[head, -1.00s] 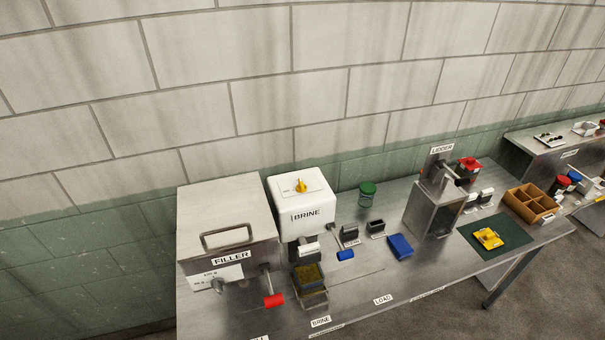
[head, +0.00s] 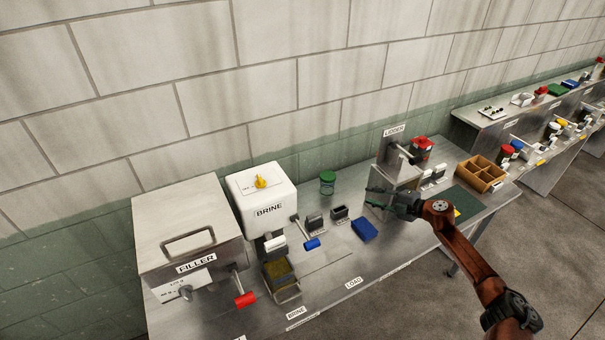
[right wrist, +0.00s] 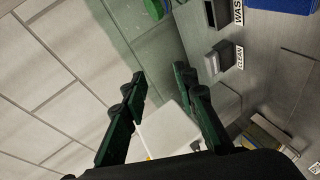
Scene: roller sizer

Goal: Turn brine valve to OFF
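The white brine tank (head: 268,201), marked BRINE, stands beside the filler on the steel bench. A yellow valve knob (head: 260,182) sits on a small label plate on its top; the label's words are too small to read. My right gripper (head: 372,198) is over the bench to the right of the tank, near the lidder, clear of the knob. In the right wrist view its dark green fingers (right wrist: 160,74) are apart with nothing between the tips, and the white tank (right wrist: 170,130) shows beyond and between them. My left gripper is out of view.
The metal filler (head: 190,225) with a red handle stands left of the tank. A blue-handled lever (head: 311,243), a green-lidded jar (head: 327,182), a blue block (head: 365,229) and the lidder (head: 398,165) stand right. The wall rises close behind.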

